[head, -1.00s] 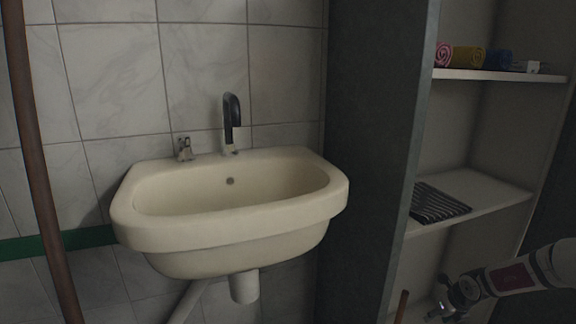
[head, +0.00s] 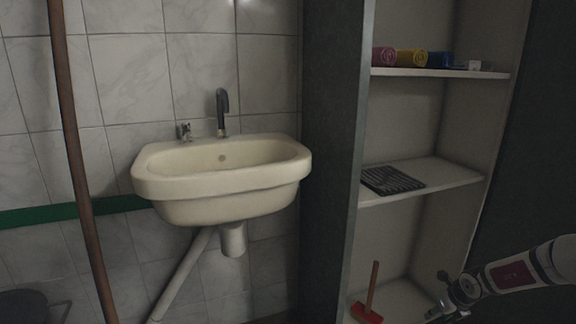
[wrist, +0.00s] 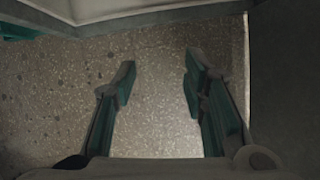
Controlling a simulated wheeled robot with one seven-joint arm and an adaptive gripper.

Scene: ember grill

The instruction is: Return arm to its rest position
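My arm (head: 515,274) reaches in from the lower right of the head view, in front of the shelf unit. My gripper (wrist: 160,76) shows in the wrist view with its two fingers apart and nothing between them. Speckled floor lies below the fingers. In the head view the end of the gripper is small and partly cut by the bottom edge.
A cream sink (head: 220,182) hangs on the tiled wall. A brown pole (head: 76,150) stands at left. A dark panel (head: 332,160) divides sink and shelves.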

